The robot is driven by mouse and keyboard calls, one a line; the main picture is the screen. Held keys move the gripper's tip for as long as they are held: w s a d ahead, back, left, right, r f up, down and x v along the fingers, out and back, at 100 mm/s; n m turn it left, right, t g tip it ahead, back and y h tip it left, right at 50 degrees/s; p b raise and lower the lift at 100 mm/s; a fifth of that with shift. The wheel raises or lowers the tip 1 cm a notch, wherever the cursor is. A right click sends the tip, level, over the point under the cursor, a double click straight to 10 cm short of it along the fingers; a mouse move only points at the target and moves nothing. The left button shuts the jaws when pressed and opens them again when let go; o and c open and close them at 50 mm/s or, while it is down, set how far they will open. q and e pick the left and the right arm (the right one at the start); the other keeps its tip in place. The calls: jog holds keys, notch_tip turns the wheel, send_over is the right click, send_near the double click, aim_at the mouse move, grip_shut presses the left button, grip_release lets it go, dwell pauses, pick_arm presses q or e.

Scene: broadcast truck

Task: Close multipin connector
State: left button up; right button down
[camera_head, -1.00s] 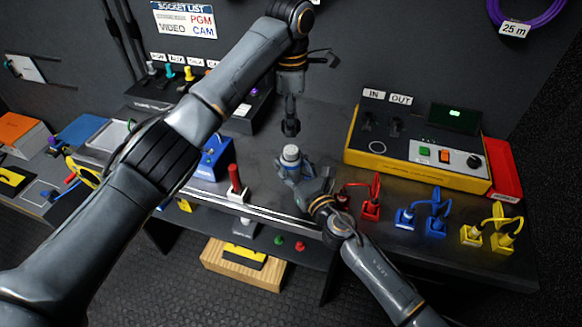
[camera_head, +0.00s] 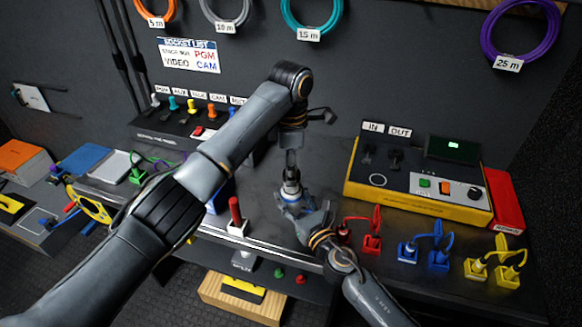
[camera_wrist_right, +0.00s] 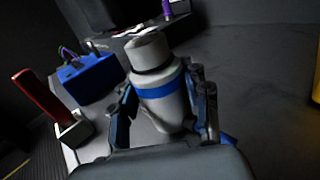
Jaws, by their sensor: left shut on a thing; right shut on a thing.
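A grey multipin connector part with a blue band (camera_wrist_right: 160,90) stands roughly upright, tilted, between the fingers of my right gripper (camera_wrist_right: 165,112). In the head view this gripper (camera_head: 291,203) is shut on it above the table. My left gripper (camera_head: 292,157) points straight down from above, shut on a small dark connector part (camera_head: 291,176). That part is right over the top of the banded one and looks in line with it. The fingers hide much of both parts, and I cannot tell whether they are joined or only touching.
A red handle on a white base (camera_head: 235,218) and a blue box stand left of the grippers. A yellow-edged IN/OUT panel (camera_head: 415,190) is at the right, with red, blue and yellow plugs (camera_head: 437,252) in front. Some dark tabletop behind the grippers is clear.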

pick_arm(q)
jog(key=shift+f, duration=0.9)
jog(key=shift+f, duration=0.55)
